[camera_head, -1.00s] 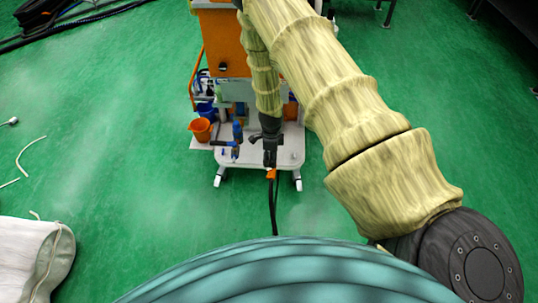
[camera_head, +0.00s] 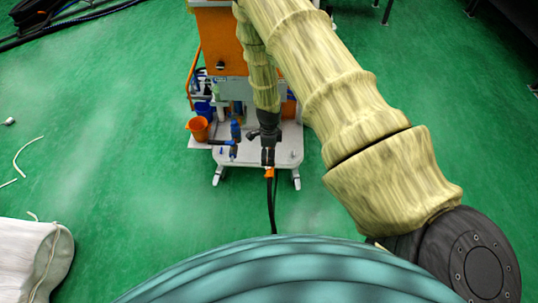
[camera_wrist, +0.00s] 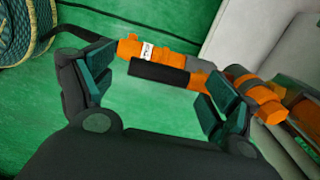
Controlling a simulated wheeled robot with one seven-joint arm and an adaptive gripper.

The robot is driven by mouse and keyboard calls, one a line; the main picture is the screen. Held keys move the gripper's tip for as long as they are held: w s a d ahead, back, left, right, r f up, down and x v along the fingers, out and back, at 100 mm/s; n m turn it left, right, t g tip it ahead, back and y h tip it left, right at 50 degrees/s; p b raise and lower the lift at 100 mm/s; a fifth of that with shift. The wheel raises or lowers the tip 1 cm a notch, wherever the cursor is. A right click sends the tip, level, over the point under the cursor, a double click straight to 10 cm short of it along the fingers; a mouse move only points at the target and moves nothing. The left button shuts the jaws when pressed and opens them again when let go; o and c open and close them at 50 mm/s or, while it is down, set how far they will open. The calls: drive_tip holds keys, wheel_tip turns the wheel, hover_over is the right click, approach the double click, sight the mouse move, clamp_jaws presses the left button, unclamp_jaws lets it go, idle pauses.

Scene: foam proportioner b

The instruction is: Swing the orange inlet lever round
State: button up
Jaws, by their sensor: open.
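In the wrist view an orange fitting (camera_wrist: 130,47) with a white label runs across, just beyond my fingertips. A black bar (camera_wrist: 158,75) lies along its near side, in the gap between my fingers; I cannot tell which part is the inlet lever. My gripper (camera_wrist: 158,84) is open, one finger to the left of the black bar and one to the right, with no clear contact. In the head view my gripper (camera_head: 267,152) points down at the front of the cart, just above a small orange end (camera_head: 269,174); it hides most of the fitting.
The white cart base (camera_head: 228,160) carries an orange cabinet (camera_head: 221,45). A blue valve (camera_head: 235,131) and an orange cup (camera_head: 197,127) stand left of my gripper. A black hose (camera_head: 272,210) runs along the green floor. A white sack (camera_head: 28,258) lies at lower left.

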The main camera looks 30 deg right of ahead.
wheel_tip(320, 180, up, 10)
idle(0.5)
drive_tip(key=shift+s, duration=0.1)
drive_tip(key=s+a+f+n+h, duration=0.1)
drive_tip(key=s+a+f+n, duration=0.15)
drive_tip(key=s+n, duration=0.5)
drive_tip(key=s+a+f+n+p, duration=0.1)
drive_tip(key=s+a+f+n, duration=0.2)
drive_tip(key=s, duration=0.7)
drive_tip(key=s+a+f+n+h, duration=0.1)
drive_tip(key=s+a+f+n, duration=0.15)
drive_tip(key=s+n, duration=0.55)
drive_tip(key=s+a+n+y, duration=0.2)
drive_tip(key=s+a+n, duration=0.4)
drive_tip(key=s, duration=0.3)
drive_tip(key=shift+s+a+r+p, duration=0.2)
drive_tip(key=shift+s+p, duration=0.1)
drive_tip(key=shift+s, duration=0.1)
